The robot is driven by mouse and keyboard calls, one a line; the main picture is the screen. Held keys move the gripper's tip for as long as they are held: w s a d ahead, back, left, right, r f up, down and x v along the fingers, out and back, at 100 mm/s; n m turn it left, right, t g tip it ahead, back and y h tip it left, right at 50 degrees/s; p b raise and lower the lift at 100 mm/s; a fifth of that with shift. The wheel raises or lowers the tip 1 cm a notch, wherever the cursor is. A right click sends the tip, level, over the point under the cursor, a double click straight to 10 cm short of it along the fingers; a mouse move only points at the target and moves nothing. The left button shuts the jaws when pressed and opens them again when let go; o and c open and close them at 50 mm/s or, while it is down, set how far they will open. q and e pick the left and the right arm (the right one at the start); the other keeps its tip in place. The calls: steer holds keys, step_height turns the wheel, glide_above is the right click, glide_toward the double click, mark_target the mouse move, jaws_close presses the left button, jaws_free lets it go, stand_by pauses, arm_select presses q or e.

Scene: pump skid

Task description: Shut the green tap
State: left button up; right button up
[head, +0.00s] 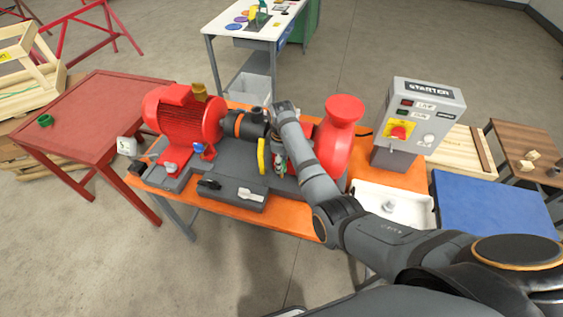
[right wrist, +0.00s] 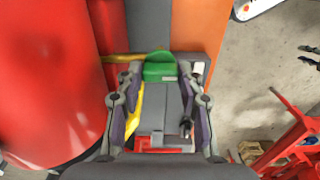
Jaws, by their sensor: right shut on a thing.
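The green tap (right wrist: 160,67) shows in the right wrist view as a rounded green handle beside a yellow part. My right gripper (right wrist: 160,76) has one finger on each side of the green handle and is shut on it. In the head view my right arm reaches from the lower right over the pump skid, and my right gripper (head: 278,158) points down between the yellow ring and the red pump casing. The arm and gripper hide most of the green tap there. My left gripper is not in view.
On the orange bench (head: 285,218) stand a red motor (head: 183,117), a yellow ring (head: 262,155), a red pump casing (head: 337,145) and a grey starter box (head: 425,115). A blue tap (head: 199,149) is near the motor. A white tray (head: 372,193) lies right of the arm.

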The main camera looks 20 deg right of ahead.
steer(key=shift+m, duration=0.8)
steer(key=m, duration=1)
steer(key=shift+m, duration=0.3)
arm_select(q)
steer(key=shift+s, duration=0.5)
arm_select(e)
steer(key=m, duration=0.5)
steer(key=shift+m, duration=0.3)
steer(key=o, duration=1.2)
steer(key=shift+c, duration=0.2)
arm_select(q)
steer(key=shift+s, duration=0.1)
arm_select(e)
steer(key=shift+r, duration=0.1)
